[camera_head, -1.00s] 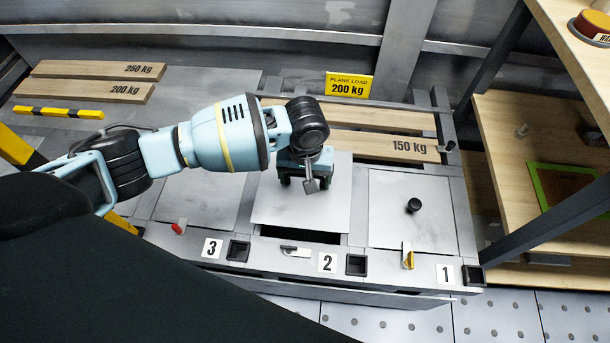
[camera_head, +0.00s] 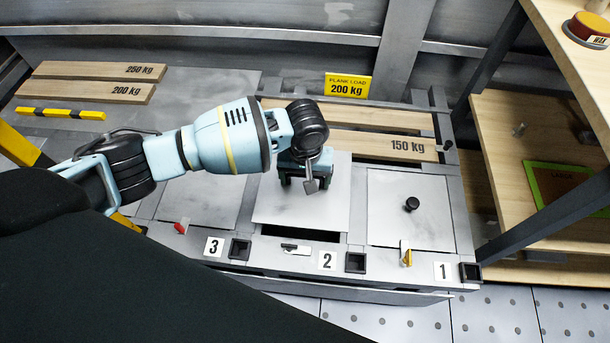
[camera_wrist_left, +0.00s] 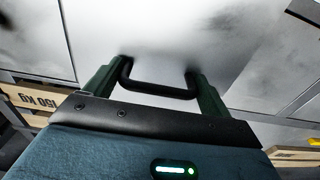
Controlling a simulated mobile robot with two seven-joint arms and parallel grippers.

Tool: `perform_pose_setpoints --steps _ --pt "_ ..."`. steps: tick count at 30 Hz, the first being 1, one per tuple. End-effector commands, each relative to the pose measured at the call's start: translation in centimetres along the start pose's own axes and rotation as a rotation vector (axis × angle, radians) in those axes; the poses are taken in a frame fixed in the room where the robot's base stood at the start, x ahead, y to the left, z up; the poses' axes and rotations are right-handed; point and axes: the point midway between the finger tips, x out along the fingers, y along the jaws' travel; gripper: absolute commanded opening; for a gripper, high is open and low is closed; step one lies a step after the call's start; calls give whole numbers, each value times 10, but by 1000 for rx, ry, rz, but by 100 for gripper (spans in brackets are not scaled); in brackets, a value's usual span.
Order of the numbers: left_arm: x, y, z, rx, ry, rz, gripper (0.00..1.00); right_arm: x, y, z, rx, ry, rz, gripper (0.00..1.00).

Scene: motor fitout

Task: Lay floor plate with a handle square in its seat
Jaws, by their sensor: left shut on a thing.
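The floor plate (camera_head: 275,208) is a light grey square sheet in the head view, over the seat of bay 2. A dark strip of the seat opening (camera_head: 300,235) shows along its front edge. I cannot tell whether the plate touches the seat frame. My left gripper (camera_head: 308,180) is above the plate's middle. In the left wrist view my left gripper (camera_wrist_left: 155,88) is shut on the plate's black handle (camera_wrist_left: 160,91), with a finger at each end of it. The arm hides the plate's far left part. My right gripper is not in view.
A plate with a black knob (camera_head: 412,204) lies in bay 1, to the right. A flat plate (camera_head: 198,198) lies in bay 3. Small latches, one with a yellow part (camera_head: 406,257), stand along the front rail. A 150 kg plank (camera_head: 385,146) lies behind.

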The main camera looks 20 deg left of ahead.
Motion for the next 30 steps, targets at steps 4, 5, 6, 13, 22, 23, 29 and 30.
perform_pose_setpoints --steps 4,5,6,13,22,23,29,30 --pt "-1 1 -1 0 2 2 41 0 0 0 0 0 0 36" --pt "0 1 -1 0 2 2 41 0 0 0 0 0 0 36" --pt "0 1 -1 0 1 2 41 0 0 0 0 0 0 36" --pt "7 1 0 -1 1 3 41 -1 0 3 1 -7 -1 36" --pt "17 1 0 0 1 3 41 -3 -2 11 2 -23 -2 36" --pt "18 1 0 0 1 3 41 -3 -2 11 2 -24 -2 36" --pt "25 1 0 -1 1 2 41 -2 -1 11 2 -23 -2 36" --pt "26 1 0 -1 1 1 41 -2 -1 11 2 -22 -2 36"
